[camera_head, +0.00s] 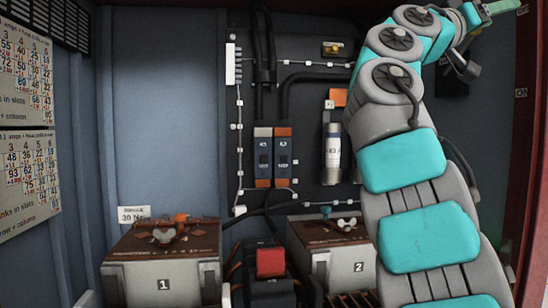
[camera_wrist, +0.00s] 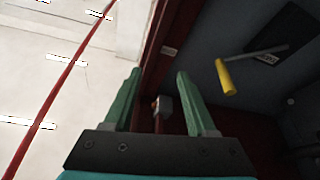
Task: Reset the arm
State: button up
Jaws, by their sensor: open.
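My arm rises along the right side of the head view and bends over at the top. My gripper (camera_head: 490,10) is at the upper right corner, partly cut off by the frame edge. In the wrist view its two green fingers (camera_wrist: 156,76) stand apart with nothing held between them. The fingers point toward the dark red frame edge of the cabinet (camera_wrist: 160,45).
Box 1 (camera_head: 160,285) and box 2 (camera_head: 357,268) stand low in the cabinet, with a red-topped block (camera_head: 270,262) between them. A grey cylinder (camera_head: 332,150) hangs on the back panel, left of my arm. A yellow handle (camera_wrist: 226,78) is right of the fingers.

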jog(key=w+d+f+n+t+y, duration=0.1)
jog(key=w+f+n+y, duration=0.15)
jog(key=f, duration=0.65)
jog(key=w+d+f+n+y, duration=0.15)
jog(key=f+y, duration=0.25)
jog(key=f, duration=0.5)
jog(key=s+a+f+n+g+y, duration=0.1)
jog(key=s+a+f+n+y, duration=0.15)
jog(key=f, duration=0.85)
jog(key=s+a+f+n+y, duration=0.2)
jog(key=a+f+y, duration=0.2)
jog(key=f, duration=0.8)
jog(key=s+a+f+n+g+y, duration=0.1)
jog(key=s+a+f+y, duration=0.1)
jog(key=s+a+f, duration=0.3)
jog(key=s+a+f+g+y, duration=0.1)
jog(key=a+f, duration=0.2)
jog(key=f, duration=0.4)
jog(key=s+a+f+n+y, duration=0.1)
jog(key=s+a+f+y, duration=0.1)
jog(key=s+a+f, duration=0.3)
jog(key=s+a+f+n+g+y, duration=0.2)
jog(key=s+a+f+g+y, duration=0.1)
jog(key=s+a+f, duration=0.9)
jog(key=s+f+g+p, duration=0.1)
jog(key=s, duration=0.1)
jog(key=shift+s+f+y, duration=0.3)
jog(key=shift+s, duration=0.1)
